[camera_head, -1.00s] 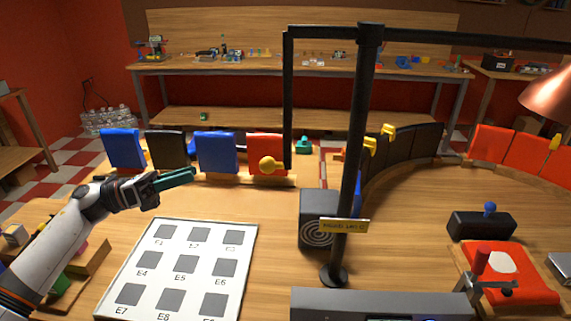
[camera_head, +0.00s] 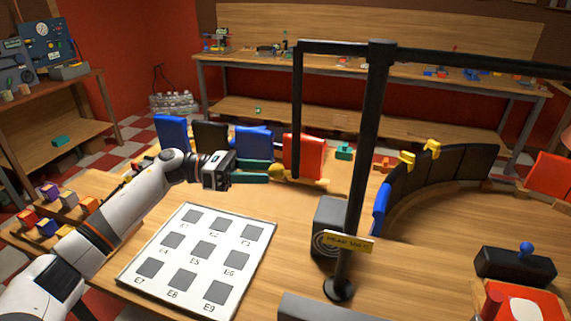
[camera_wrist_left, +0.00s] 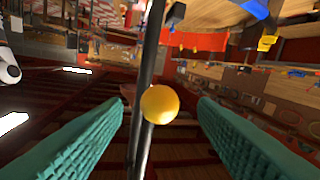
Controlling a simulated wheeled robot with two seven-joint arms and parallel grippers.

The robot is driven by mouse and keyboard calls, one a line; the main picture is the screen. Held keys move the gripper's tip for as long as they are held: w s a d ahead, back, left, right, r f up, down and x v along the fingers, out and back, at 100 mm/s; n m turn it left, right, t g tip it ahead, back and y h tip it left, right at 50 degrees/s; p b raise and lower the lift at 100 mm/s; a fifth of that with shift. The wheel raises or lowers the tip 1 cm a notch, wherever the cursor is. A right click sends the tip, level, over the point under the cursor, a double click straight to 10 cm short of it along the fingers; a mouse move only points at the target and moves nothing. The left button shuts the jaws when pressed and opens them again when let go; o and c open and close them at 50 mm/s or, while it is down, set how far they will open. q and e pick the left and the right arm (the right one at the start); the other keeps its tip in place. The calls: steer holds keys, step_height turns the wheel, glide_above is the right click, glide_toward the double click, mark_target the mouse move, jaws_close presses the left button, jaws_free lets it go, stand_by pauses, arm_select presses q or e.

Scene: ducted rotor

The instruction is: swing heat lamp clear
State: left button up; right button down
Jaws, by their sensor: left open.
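The heat lamp has a black post (camera_head: 366,160) with a yellow label (camera_head: 347,243) and a top boom (camera_head: 480,62) running right. A sliver of its copper shade (camera_head: 567,137) shows at the right edge. A thin black bar hangs at the boom's left end, with a yellow ball knob (camera_head: 277,172) at its foot. My left gripper (camera_head: 268,174) is open, its teal fingertips at the knob. In the left wrist view the knob (camera_wrist_left: 160,104) appears centred between the spread fingers, with gaps on both sides; contact is not seen. My right gripper is out of view.
A white board with grey squares (camera_head: 157,239) lies below my left arm. Blue, black and red panels (camera_head: 303,156) stand behind the knob. A curved row of black panels (camera_head: 450,176) stands right of the post. A dark box (camera_head: 328,222) sits by the post's base.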

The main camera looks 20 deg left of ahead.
mark_target(286, 173)
arm_select(q)
steer(key=d+p, duration=0.1)
steer(key=d, duration=0.1)
steer(key=w+d, duration=0.1)
steer(key=d, duration=0.2)
steer(key=shift+r+p, duration=0.2)
steer(key=shift+p, duration=0.15)
steer(key=shift+w+d+f, duration=0.1)
steer(key=shift+d+f, duration=0.1)
steer(key=shift+d, duration=0.3)
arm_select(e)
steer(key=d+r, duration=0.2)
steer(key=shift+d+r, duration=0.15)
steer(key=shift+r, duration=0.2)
arm_select(q)
jaws_close()
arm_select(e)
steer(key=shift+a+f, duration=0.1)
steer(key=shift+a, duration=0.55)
